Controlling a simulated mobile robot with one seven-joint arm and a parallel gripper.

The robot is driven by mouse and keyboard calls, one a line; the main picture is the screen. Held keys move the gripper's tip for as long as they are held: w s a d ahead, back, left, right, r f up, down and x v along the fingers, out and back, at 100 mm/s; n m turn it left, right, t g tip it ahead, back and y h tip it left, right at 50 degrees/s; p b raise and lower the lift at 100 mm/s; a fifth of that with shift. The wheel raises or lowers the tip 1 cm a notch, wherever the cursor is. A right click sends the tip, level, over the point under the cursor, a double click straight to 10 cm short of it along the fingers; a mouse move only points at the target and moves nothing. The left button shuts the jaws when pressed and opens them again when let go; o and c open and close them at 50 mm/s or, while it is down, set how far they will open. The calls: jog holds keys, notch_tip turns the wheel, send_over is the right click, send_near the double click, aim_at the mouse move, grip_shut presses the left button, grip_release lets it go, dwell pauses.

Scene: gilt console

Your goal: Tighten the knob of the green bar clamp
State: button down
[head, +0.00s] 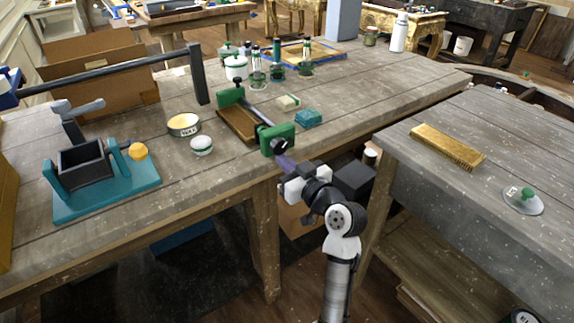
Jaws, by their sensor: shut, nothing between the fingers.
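The green bar clamp lies on the wooden table's front edge in the head view. Its near green jaw (277,132) faces me, and its far green jaw (231,96) stands behind, with a dark bar between them. A brown wooden board (238,124) lies between the jaws. The clamp's black knob (280,145) sticks out from the near jaw towards me. My gripper (283,160) is just in front of and below the knob, with its fingers pointing at it. The fingers are shut and empty. I cannot tell whether the fingertips touch the knob.
A teal block (308,118) and a pale block (288,102) lie right of the clamp. A round tin (184,125) and a small white-lidded jar (201,144) stand left. A second table with a brush (447,147) is at right. A gap separates the tables.

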jog(key=shift+s+a+r, duration=0.15)
jog(key=shift+r, duration=0.25)
jog(key=shift+f+b, duration=0.4)
jog(key=shift+b, duration=0.15)
jog(key=b+v, duration=0.2)
jog(key=v, duration=0.4)
jog(key=shift+f, duration=0.15)
